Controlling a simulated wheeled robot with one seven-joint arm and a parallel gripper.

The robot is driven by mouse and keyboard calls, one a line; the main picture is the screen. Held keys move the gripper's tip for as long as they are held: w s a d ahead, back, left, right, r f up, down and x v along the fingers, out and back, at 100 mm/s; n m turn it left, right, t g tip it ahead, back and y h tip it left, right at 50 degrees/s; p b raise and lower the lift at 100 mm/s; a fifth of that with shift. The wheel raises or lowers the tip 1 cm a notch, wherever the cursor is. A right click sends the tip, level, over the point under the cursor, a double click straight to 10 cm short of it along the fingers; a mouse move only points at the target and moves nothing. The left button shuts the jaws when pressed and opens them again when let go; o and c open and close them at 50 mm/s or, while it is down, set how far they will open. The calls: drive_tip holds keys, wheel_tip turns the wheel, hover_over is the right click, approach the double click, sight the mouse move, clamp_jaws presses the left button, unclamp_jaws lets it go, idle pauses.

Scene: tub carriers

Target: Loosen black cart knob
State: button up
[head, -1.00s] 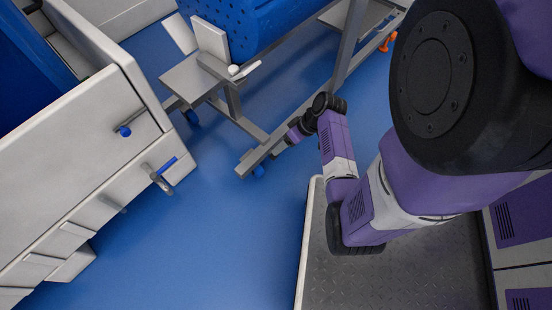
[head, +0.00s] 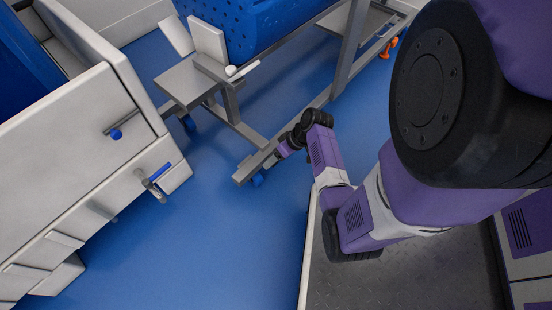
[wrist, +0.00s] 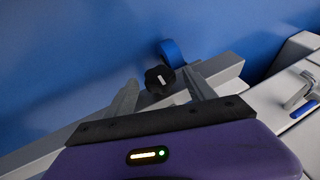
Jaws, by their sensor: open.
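The black cart knob (wrist: 160,80) shows in the wrist view, lobed and dark with a small pale mark, beside the grey cart frame (wrist: 220,72). My gripper (wrist: 160,77) is open, with one finger left and one right of the knob in the picture; I see no clear contact. How deep the knob sits between the fingers I cannot tell. In the head view my gripper (head: 281,154) is at the low rail of the grey cart (head: 243,172); the knob cannot be made out there.
A blue caster (wrist: 172,54) is just beyond the knob. The cart carries a blue perforated tub (head: 240,25). A white cabinet with handles (head: 90,150) stands at the left. Blue floor (head: 215,235) is open between cabinet and cart.

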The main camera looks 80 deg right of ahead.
drive_tip(key=c, duration=1.4)
drive_tip(key=shift+o, duration=0.2)
drive_tip(key=shift+a+r+p, duration=0.15)
drive_tip(key=shift+p, duration=0.35)
